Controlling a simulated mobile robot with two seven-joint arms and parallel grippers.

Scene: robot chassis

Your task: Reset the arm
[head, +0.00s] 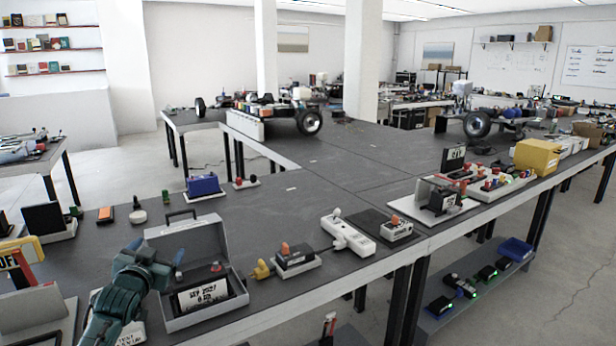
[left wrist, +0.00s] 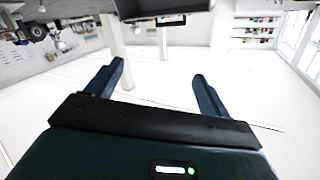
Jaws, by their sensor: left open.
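My left arm comes in at the lower left of the head view. My left gripper (head: 172,264) is in front of the open grey case (head: 188,243) on the bench, hiding part of it. Whether it touches the case cannot be told. In the left wrist view the two fingers of my left gripper (left wrist: 157,86) stand wide apart with nothing between them. That view looks upside down, out into the room. My right arm and gripper do not show.
The dark workbench (head: 330,185) runs back and to the right. A white power strip (head: 347,236), a small device with an orange button (head: 296,259) and a blue box (head: 203,186) stand near the case. A yellow box (head: 537,157) is at right. The bench middle is mostly bare.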

